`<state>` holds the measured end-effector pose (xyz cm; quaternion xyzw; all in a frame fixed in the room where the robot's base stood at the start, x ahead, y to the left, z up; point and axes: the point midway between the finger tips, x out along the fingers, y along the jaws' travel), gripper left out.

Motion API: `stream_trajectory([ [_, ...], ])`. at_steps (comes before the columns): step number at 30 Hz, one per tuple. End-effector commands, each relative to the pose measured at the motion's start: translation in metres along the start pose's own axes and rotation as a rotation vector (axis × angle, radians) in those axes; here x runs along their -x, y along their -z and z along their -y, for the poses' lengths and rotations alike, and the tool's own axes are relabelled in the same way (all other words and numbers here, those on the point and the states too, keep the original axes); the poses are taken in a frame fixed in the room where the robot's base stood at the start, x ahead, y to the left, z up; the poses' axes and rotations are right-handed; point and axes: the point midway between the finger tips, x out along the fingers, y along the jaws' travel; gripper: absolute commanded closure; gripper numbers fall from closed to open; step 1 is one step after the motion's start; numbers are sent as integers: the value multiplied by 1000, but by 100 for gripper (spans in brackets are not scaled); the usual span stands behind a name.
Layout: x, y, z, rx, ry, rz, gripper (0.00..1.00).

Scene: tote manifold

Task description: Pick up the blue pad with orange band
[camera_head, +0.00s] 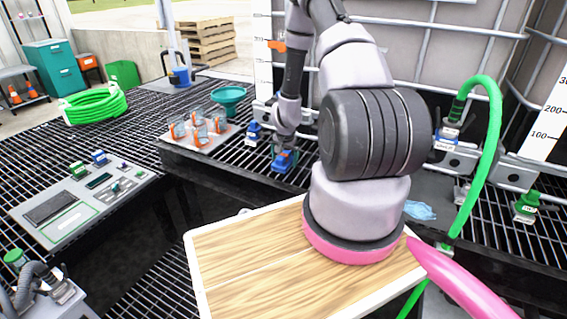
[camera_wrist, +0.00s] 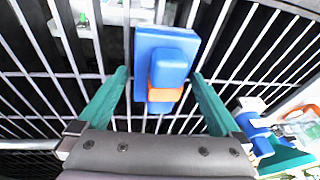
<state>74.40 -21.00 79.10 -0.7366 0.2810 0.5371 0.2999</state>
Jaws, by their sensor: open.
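The blue pad with orange band (camera_wrist: 152,45) lies on the black grating in the wrist view, with a raised blue block and an orange band on it. It also shows in the head view (camera_head: 281,163), partly covered by my gripper. My gripper (camera_wrist: 160,88) is open, with its two green fingers on either side of the pad's near end. The fingers look apart from the pad, and no hold shows. Whether the fingertips are level with the pad I cannot tell.
A tray (camera_head: 196,137) with several orange-marked jars stands left of the pad, beside a teal funnel (camera_head: 229,97). A blue valve (camera_head: 253,132) is close by. The tank cage (camera_head: 440,45) rises behind, and a green hose (camera_head: 491,130) hangs at right.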

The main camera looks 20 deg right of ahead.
Motion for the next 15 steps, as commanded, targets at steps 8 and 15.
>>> stream_trajectory([
  [8,0,0,0,1,0,0,27],
  [15,0,0,0,1,0,0,71],
])
